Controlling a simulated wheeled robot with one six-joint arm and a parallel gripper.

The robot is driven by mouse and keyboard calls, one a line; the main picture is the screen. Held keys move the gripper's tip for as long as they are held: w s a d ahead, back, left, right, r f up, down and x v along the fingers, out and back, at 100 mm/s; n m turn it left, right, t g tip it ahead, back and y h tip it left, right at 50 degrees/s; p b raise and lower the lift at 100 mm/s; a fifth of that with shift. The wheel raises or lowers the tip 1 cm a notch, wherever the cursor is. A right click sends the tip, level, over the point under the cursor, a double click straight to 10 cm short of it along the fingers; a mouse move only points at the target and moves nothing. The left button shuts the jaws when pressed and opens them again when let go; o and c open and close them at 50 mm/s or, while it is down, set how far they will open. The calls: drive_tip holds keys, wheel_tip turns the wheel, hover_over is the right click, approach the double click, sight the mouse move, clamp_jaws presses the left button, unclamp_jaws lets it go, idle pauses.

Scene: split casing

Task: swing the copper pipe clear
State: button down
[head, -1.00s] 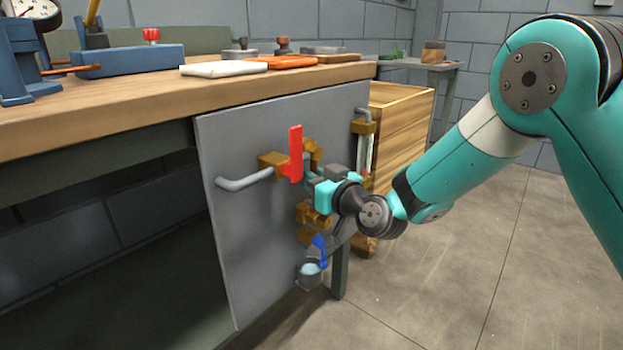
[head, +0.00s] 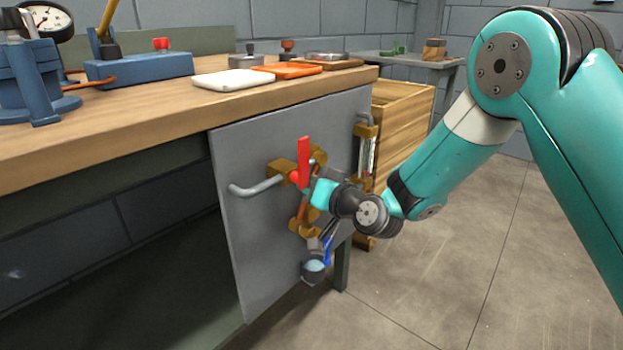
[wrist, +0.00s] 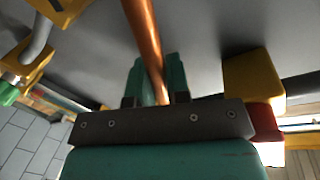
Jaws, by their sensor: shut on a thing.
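The copper pipe (wrist: 143,35) runs up from between the two teal fingers of my gripper (wrist: 157,72) in the wrist view. My gripper is shut on it. In the head view my gripper (head: 312,195) is close to the grey panel (head: 240,150), just right of and below the red lever (head: 303,160). A short stretch of the copper pipe (head: 303,207) shows there between the upper and lower brass fittings. The fingers hide part of it, and I cannot tell how its ends sit in the fittings.
Brass fittings (head: 298,227) stand out from the panel below my gripper. A blue lever (head: 328,252) and a small cup with pale blue contents (head: 314,267) are lower down. A grey bent pipe (head: 255,188) is left. A wooden drawer unit (head: 400,125) stands behind. The floor at right is clear.

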idle(0.4)
drive_tip(key=c, duration=1.1)
unclamp_jaws()
drive_tip(key=b+v, duration=1.2)
drive_tip(key=v, duration=0.5)
drive_tip(key=shift+s, duration=0.25)
drive_tip(key=shift+d+r, duration=0.1)
